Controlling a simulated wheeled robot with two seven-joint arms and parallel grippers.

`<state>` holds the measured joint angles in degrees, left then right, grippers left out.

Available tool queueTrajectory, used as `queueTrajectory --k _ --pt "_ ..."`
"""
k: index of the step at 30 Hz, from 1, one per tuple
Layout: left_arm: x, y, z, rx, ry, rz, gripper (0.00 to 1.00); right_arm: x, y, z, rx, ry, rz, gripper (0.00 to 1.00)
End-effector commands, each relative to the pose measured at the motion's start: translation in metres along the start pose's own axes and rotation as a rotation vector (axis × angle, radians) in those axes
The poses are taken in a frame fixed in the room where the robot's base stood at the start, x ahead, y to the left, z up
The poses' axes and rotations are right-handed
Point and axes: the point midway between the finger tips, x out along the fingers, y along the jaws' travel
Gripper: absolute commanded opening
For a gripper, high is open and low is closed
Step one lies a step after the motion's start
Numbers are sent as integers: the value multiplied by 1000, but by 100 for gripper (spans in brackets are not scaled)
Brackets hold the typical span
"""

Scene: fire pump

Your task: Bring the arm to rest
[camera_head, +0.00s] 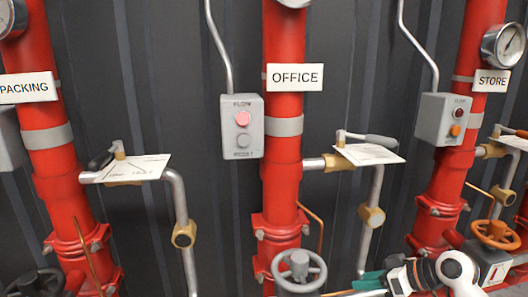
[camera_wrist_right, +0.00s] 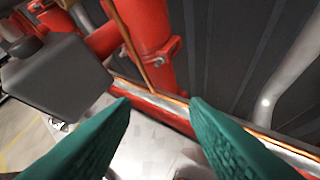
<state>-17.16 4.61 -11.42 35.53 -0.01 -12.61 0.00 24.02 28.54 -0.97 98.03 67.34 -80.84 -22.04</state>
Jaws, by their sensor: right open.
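My right gripper (camera_head: 366,281) is at the bottom right of the head view, its green fingers pointing left, below the test valve of the OFFICE pipe. In the right wrist view the two green fingers (camera_wrist_right: 160,104) stand wide apart with nothing between them. My white and black right wrist reaches in from the lower right, in front of the STORE pipe's base. It is close to the orange handwheel (camera_head: 496,235); I cannot tell whether they touch. My left gripper is not in view.
Red pipes labelled PACKING (camera_head: 23,88), OFFICE (camera_head: 295,77) and STORE (camera_head: 492,81) stand along a dark ribbed wall. The OFFICE flow box (camera_head: 242,126) has a lit pink-red lamp. A grey handwheel (camera_head: 299,271) stands left of my right gripper. A grey box (camera_wrist_right: 56,75) shows beside the fingers.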

Motion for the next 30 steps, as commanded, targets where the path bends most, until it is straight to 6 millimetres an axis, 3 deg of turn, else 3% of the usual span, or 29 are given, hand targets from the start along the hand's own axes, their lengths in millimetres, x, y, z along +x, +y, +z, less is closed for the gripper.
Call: queueTrajectory --k 1,6,9,12,18,29,30 --pt "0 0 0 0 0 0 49 20 17 -37 15 69 -16 41" --pt "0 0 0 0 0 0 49 49 71 -143 68 256 -131 41" --pt "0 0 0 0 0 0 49 47 103 -192 109 336 -210 41" --pt "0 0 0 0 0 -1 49 38 126 -223 146 387 -280 41" --pt "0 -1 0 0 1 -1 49 15 157 -260 210 446 -387 41" --pt "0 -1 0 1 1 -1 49 -32 195 -296 316 513 -551 41" --pt "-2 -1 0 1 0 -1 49 -26 190 -299 315 517 -552 41"
